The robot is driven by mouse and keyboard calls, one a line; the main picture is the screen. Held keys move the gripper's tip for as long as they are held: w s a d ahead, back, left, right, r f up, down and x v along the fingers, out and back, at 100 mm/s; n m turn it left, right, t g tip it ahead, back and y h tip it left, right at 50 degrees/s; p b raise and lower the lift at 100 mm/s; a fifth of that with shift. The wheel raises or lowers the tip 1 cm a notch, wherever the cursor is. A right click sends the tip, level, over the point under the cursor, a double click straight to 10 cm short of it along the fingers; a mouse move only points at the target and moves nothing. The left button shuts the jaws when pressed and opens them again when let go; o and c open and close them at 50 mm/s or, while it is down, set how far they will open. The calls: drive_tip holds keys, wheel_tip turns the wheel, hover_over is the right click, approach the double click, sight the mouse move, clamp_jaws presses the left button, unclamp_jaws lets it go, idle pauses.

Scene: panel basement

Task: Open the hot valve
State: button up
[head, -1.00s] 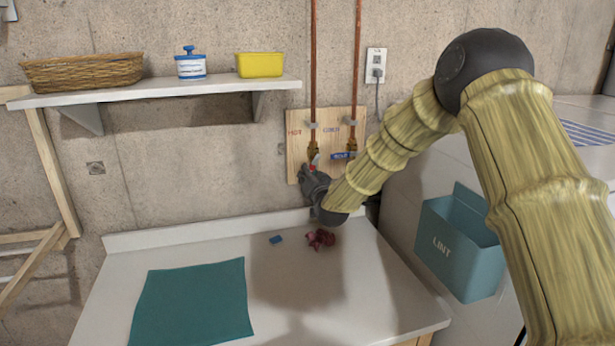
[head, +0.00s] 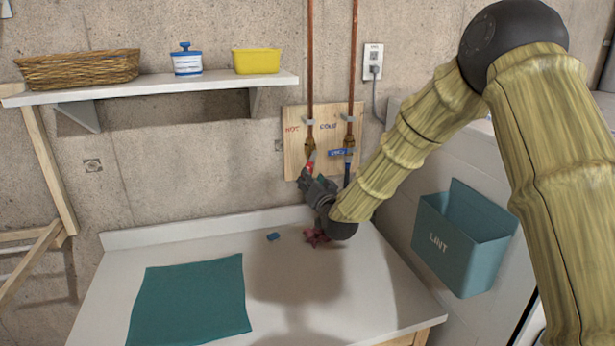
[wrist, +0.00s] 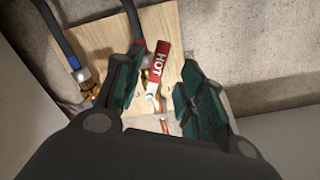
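The hot valve's red lever (wrist: 158,62), marked HOT, shows in the wrist view between the two fingers of my gripper (wrist: 160,92). The lever slants a little off the line of its pipe and hose. The fingers are apart, with a clear gap on the lever's right side; the left finger is close to it, and contact cannot be told. In the head view my gripper (head: 307,181) is just below the red lever (head: 309,168), which it partly hides. The cold valve's blue lever (head: 342,153) lies crosswise to its pipe, to the right.
The valves are on a wooden board (head: 294,150) with copper pipes above. A shelf (head: 160,89) is left; a lint bin (head: 450,245) is right.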

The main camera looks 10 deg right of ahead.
drive_tip(key=shift+s+d+f, duration=0.1)
drive_tip(key=shift+s+d, duration=0.15)
drive_tip(key=shift+s, duration=1.05)
drive_tip(key=shift+s+d, duration=0.2)
drive_tip(key=shift+s, duration=1.05)
drive_tip(key=shift+c, duration=0.4)
